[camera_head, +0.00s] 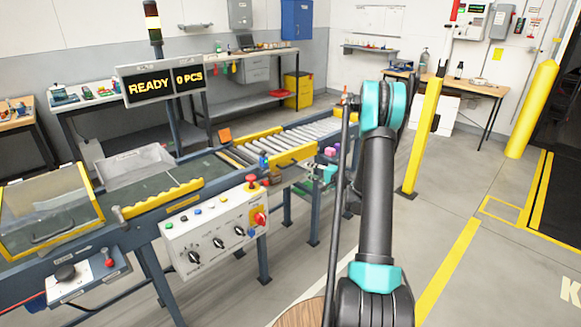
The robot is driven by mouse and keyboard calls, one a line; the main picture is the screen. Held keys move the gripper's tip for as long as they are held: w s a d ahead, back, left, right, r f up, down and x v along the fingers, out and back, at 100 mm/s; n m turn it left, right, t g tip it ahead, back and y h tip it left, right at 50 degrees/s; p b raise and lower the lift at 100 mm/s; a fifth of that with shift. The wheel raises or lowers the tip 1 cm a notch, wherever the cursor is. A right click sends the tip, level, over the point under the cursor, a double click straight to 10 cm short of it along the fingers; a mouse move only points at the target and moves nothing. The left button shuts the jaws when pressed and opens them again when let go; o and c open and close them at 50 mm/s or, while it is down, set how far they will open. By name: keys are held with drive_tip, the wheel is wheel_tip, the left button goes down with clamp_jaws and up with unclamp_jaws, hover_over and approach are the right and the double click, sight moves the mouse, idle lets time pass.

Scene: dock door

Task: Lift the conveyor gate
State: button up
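The conveyor (215,165) runs from the lower left to the back centre. Its roller section (305,134), with yellow side rails (292,156), looks like the gate; it lies level with the belt. A clear cover with a yellow frame (48,215) stands over the belt at the left. My arm rises at right of centre. My gripper (312,174), with teal wrist parts beside it, is close by the near yellow rail of the roller section. Its fingers are small and partly hidden, so I cannot tell whether they are open or touch the rail.
A control box (213,228) with knobs and a red button is on the conveyor's near side. A sign (160,84) reads READY, 0 PCS. A grey bin (135,165) sits behind the belt. A yellow post (420,140) stands right of my arm.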

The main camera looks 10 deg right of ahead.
sight(291, 165)
drive_tip(key=x, duration=1.3)
drive_tip(key=shift+w+a, duration=0.1)
drive_tip(key=shift+c, duration=0.6)
clamp_jaws()
